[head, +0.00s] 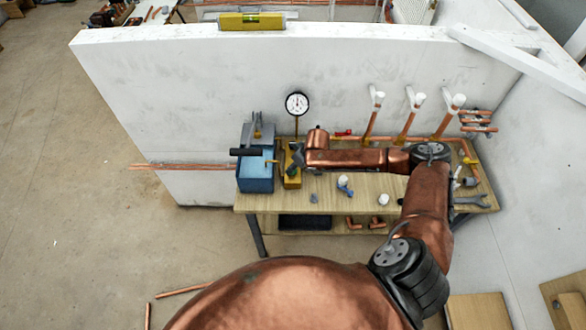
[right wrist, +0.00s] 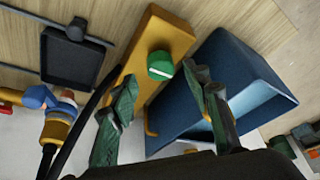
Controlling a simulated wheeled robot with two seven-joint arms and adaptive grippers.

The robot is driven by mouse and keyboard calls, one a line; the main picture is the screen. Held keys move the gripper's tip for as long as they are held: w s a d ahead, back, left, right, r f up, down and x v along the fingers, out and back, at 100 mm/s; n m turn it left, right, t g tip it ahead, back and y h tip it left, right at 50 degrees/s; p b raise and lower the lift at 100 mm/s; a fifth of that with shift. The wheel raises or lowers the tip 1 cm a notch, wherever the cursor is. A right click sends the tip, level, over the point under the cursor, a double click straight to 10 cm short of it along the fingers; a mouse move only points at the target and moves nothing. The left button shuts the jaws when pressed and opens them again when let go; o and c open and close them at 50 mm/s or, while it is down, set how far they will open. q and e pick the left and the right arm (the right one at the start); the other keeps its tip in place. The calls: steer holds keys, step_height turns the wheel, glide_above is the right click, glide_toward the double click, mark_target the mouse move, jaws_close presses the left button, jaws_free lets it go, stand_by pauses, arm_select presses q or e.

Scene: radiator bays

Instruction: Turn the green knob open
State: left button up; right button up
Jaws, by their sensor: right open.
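The green knob (right wrist: 160,65) shows in the right wrist view, round with a pale line across its face. It sits on a long yellow block (right wrist: 150,45). The block (head: 291,180) also shows in the head view, on the workbench beside a blue box, but the knob cannot be made out there. My right gripper (right wrist: 162,73) is open, its two dark green fingers on either side of the knob with gaps visible; I cannot tell whether the tips reach its depth. In the head view my right gripper (head: 297,158) is over the block. My left gripper is not in view.
The blue box (head: 256,184) stands close left of the block, with a dark bar above it. A pressure gauge (head: 297,103) rises behind. Capped copper pipes (head: 405,125) stand to the right. Small fittings (head: 344,185) lie on the wooden bench (head: 270,205). A white wall (head: 200,90) backs it.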

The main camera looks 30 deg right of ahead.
steer(key=shift+x, duration=1.6)
steer(key=shift+c, duration=0.2)
steer(key=shift+a, duration=0.1)
steer(key=c, duration=1.1)
